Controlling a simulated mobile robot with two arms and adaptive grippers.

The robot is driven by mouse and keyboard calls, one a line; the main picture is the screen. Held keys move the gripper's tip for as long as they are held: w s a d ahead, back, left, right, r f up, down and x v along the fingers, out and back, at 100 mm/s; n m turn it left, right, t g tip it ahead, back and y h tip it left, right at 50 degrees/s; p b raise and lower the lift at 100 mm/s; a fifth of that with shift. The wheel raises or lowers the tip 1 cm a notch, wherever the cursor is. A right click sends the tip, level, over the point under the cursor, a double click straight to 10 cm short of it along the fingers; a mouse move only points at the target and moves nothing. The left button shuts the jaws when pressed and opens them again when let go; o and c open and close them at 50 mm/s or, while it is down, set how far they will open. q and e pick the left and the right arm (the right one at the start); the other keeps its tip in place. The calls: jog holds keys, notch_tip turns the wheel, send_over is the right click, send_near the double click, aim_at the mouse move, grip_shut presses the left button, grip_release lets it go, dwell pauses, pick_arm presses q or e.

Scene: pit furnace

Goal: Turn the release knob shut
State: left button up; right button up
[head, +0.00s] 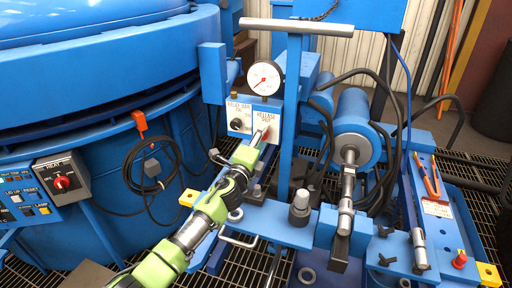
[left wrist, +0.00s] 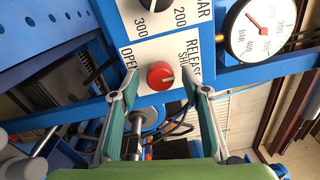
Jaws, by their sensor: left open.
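The red release knob (left wrist: 160,75) sits on a white plate under the pressure dial, with OPEN lettered on one side and RELEASE SHUT on the other. It has a pale pointer line; its exact setting is hard to read. My left gripper (left wrist: 160,94) is open, with one finger on each side of the knob, and the fingertips are close to the plate. I cannot tell whether they touch the knob. In the head view my left gripper (head: 262,138) reaches the release plate (head: 265,114) and largely covers the knob. My right gripper is not in view.
The relief knob (head: 237,123) is on the plate just left, and a round pressure gauge (head: 265,78) is above. A blue upright post (head: 291,110) stands close at the right. A blue furnace (head: 90,90) fills the left, with a coiled black cable (head: 150,165) beside it.

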pick_arm(q)
jog(key=v, duration=1.1)
jog(key=shift+s, duration=0.35)
jog(key=shift+f, duration=0.1)
